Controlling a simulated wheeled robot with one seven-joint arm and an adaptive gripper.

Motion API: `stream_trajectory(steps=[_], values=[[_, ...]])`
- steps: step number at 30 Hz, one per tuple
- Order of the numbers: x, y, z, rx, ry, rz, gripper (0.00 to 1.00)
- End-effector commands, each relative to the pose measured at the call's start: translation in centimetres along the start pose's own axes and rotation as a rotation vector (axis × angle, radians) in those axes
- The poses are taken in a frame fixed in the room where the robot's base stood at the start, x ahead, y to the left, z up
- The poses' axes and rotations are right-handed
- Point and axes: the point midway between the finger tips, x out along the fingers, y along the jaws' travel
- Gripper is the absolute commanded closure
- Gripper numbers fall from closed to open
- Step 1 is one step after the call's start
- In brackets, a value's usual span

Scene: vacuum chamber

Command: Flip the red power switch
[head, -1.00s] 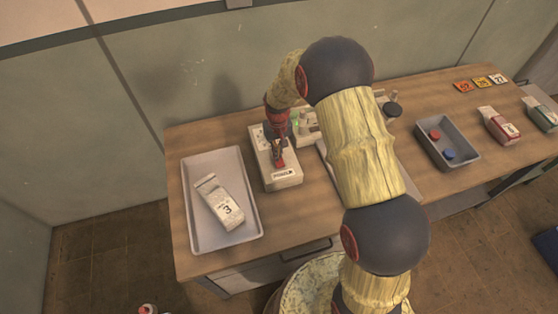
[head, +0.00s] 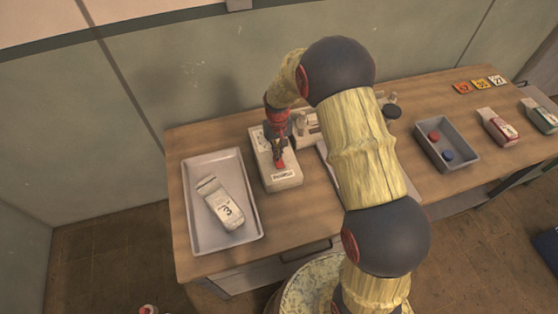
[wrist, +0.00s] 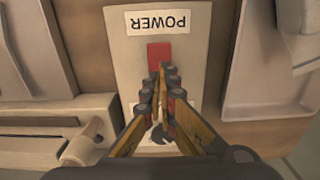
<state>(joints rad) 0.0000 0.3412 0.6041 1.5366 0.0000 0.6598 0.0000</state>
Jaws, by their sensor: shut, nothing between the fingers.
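The red power switch (wrist: 158,52) sits on a pale box (head: 264,160) labelled POWER, on the wooden table. In the wrist view the switch lies just beyond my fingertips, between them and the POWER label (wrist: 158,21). In the head view it shows as a small red patch (head: 281,164) under my gripper. My gripper (wrist: 165,70) points down over the box, with its fingertips together and empty, at the near edge of the switch. I cannot tell whether they touch it. A dark round knob (wrist: 160,134) on the box shows between the fingers.
A grey tray (head: 191,222) with a white packet marked 3 (head: 224,204) lies left of the box. Another device (head: 306,127) stands close behind, partly hidden by my arm. A grey bin (head: 465,158) with red and blue discs is at right.

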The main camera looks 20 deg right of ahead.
Motion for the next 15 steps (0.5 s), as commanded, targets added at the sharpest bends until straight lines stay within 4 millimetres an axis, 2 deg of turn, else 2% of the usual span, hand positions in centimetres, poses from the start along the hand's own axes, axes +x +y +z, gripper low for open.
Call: stream_trajectory(steps=[15], values=[[-4.0,0.0,0.0,0.0,0.001,0.0,1.0]])
